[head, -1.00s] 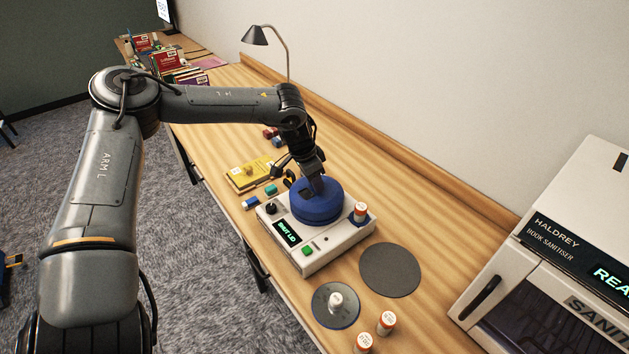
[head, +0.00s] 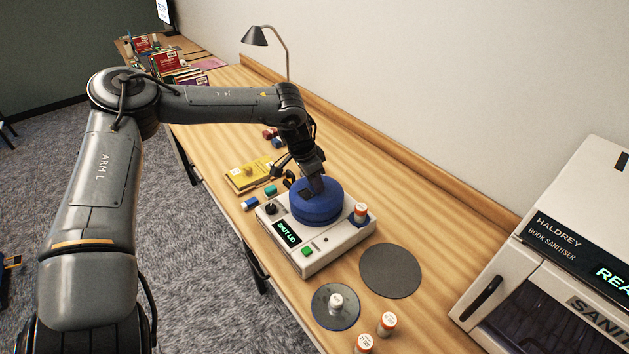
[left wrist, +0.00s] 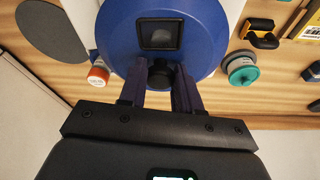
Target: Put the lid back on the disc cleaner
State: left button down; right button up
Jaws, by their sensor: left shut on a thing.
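The disc cleaner (head: 328,252) is a pale box with a black dial, a green button and a small display reading "SHUT LID". Its round blue lid (head: 316,212) sits over the top of the box; I cannot tell whether it is fully seated. My left gripper (head: 315,186) reaches down onto the lid from behind. In the left wrist view its two fingers (left wrist: 160,74) are shut on the lid's black knob (left wrist: 162,84), beside a small square window (left wrist: 160,34) in the blue lid (left wrist: 112,38). My right gripper is not in view.
An orange-capped bottle (head: 361,211) stands at the cleaner's right corner. A yellow book (head: 246,177) lies behind left; the book sanitiser (head: 560,270) stands right.

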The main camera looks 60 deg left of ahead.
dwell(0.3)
pick_arm(q)
jog(key=shift+f, duration=0.1)
dwell(0.8)
jog(key=shift+b, duration=0.45)
dwell(0.4)
jog(key=shift+c, duration=1.1)
grip_release()
jog(key=shift+r+p, duration=0.8)
jog(key=shift+r, duration=0.35)
jog(key=shift+r+p, duration=1.45)
jog(key=shift+r, duration=0.85)
